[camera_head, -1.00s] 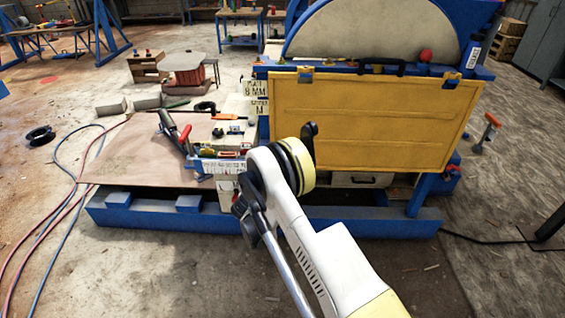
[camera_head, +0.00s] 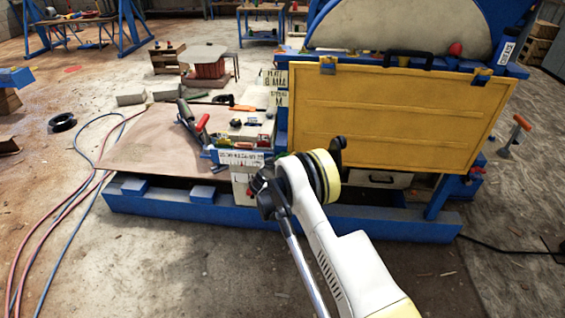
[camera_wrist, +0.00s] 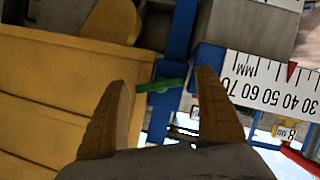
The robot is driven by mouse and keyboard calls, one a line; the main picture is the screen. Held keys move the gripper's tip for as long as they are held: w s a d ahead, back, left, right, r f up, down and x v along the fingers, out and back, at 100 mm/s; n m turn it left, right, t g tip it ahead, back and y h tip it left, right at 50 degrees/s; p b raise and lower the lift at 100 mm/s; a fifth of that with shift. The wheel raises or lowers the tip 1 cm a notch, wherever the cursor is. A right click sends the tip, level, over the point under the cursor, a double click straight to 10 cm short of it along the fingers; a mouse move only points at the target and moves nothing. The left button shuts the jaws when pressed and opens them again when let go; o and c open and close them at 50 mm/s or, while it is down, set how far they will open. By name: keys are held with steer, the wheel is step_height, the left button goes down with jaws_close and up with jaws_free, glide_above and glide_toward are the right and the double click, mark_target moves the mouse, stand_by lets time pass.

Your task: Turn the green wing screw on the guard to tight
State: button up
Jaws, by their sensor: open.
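The green wing screw (camera_wrist: 161,86) shows in the wrist view beside the yellow guard's edge, on a blue upright. It lies between and just beyond my two fingertips, with no visible contact. My gripper (camera_wrist: 163,82) is open and empty, one finger on each side of the screw in the picture. The yellow guard (camera_head: 395,112) stands upright on the front of the crusher in the head view. It also fills the left of the wrist view (camera_wrist: 60,100). In the head view my gripper is hidden behind my arm, and the screw cannot be made out clearly.
A white scale (camera_wrist: 275,85) marked in MM lies right of the screw, below a grey block (camera_wrist: 222,60). The crusher's blue base (camera_head: 160,203) runs along the floor. Hoses (camera_head: 60,235) lie at left.

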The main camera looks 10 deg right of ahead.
steer(key=shift+w+d, duration=0.1)
steer(key=shift+w, duration=0.1)
steer(key=c, duration=1.2)
steer(key=shift+s+d+m+y, duration=0.1)
steer(key=shift+m+y, duration=0.3)
steer(key=shift+m, duration=0.3)
steer(key=shift+m+t+y, duration=0.3)
steer(key=shift+m+y, duration=0.3)
steer(key=shift+m, duration=0.2)
steer(key=o, duration=1.2)
